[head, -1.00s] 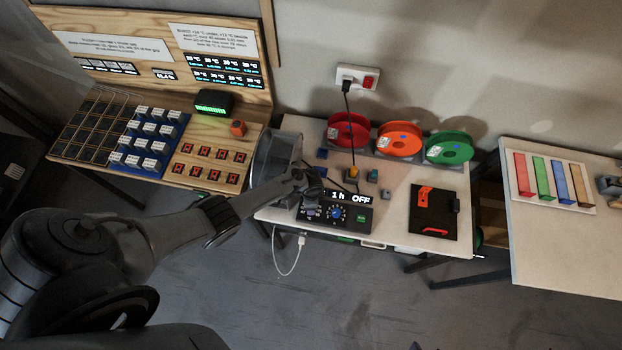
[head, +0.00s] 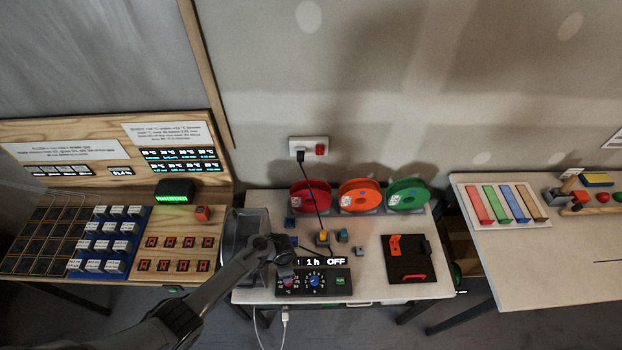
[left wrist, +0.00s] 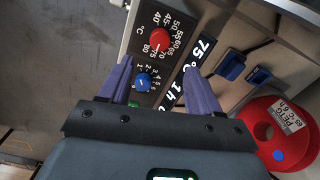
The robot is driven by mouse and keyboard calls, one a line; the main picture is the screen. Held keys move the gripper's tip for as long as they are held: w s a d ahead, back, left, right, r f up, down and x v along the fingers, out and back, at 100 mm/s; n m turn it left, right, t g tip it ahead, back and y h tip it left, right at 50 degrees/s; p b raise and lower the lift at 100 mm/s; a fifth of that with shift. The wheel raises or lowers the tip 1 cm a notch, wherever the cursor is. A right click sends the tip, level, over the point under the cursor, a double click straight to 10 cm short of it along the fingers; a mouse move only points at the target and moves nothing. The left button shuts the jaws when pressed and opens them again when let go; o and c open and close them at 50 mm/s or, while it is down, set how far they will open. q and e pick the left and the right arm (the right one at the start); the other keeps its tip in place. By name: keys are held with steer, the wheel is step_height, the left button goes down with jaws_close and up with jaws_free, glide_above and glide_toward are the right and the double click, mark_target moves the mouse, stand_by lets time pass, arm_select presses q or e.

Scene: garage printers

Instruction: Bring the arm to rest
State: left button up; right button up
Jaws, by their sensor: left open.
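My left arm reaches in from the bottom of the head view. Its gripper (head: 288,268) is over the left part of the dark control box (head: 314,282), whose display reads "1 h OFF". In the left wrist view the two purple fingers (left wrist: 156,85) are spread apart with nothing between them. Past them show the box's red knob (left wrist: 160,40) and blue knob (left wrist: 142,81). The display there shows "75°" and "1 h". Whether the fingers touch the box I cannot tell. My right gripper is not in view.
Red (head: 310,196), orange (head: 360,195) and green (head: 408,194) spools stand at the back of the table. A black cable runs from the wall socket (head: 309,149) to the tabletop. A round clear-walled container (head: 242,240) stands left of the gripper. A black tray (head: 407,259) lies right.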

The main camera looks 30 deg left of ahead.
arm_select(q)
steer(key=s+d+f+g, duration=0.1)
steer(key=s+d+f, duration=0.15)
steer(key=s, duration=0.65)
steer(key=s+d+f, duration=0.1)
steer(key=s+d, duration=0.2)
steer(key=s, duration=0.6)
step_height(320, 180, up, 32)
steer(key=n+t+p, duration=0.1)
steer(key=n+t, duration=0.3)
steer(key=n, duration=0.3)
steer(key=shift+w+d+t, duration=0.3)
steer(key=shift+w+d, duration=0.05)
steer(key=shift+d, duration=0.1)
steer(key=shift+f, duration=0.15)
step_height(320, 180, down, 55)
steer(key=b, duration=5.4)
steer(key=shift+b, duration=0.35)
steer(key=shift+r, duration=0.2)
